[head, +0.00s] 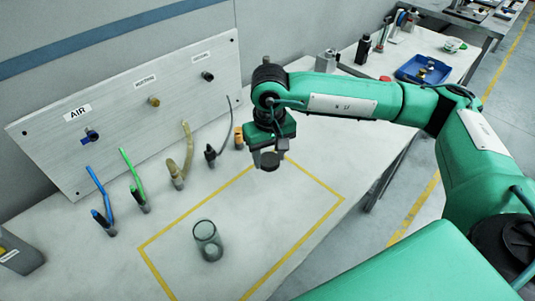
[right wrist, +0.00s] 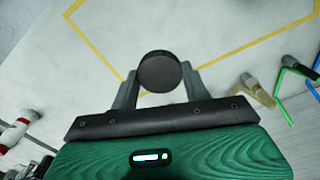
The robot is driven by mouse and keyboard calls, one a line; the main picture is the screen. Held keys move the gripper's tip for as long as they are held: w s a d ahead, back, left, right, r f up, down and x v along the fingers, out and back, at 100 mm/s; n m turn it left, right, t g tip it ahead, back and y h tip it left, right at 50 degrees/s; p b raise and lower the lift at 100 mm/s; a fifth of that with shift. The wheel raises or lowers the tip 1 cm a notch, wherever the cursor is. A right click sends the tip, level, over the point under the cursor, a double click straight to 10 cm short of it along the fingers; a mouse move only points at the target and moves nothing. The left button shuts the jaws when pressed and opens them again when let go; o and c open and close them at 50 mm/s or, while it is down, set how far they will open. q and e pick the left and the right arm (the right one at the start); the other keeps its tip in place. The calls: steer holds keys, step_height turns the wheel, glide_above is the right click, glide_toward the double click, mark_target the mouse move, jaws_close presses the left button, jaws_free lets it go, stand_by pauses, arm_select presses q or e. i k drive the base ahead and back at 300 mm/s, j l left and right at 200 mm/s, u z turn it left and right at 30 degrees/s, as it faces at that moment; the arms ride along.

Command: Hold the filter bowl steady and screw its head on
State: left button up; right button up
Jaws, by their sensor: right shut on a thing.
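In the right wrist view the head (right wrist: 159,72) shows as a dark disc between the two fingers. My left gripper is in neither view, and nothing holds the bowl.
A panel (head: 150,105) marked AIR stands along the back. Several hoses with fittings, such as the blue hose (head: 98,190) and green hose (head: 130,170), stand before it. A blue tray (head: 425,69) lies far right. The outlined area around the bowl is clear.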

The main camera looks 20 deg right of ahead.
mark_target(206, 236)
steer(key=u, duration=1.25)
steer(key=k+l, duration=0.3)
steer(key=l, duration=0.15)
steer(key=k+l, duration=0.3)
steer(key=l, duration=0.15)
steer(key=k+l, duration=0.3)
steer(key=l, duration=0.15)
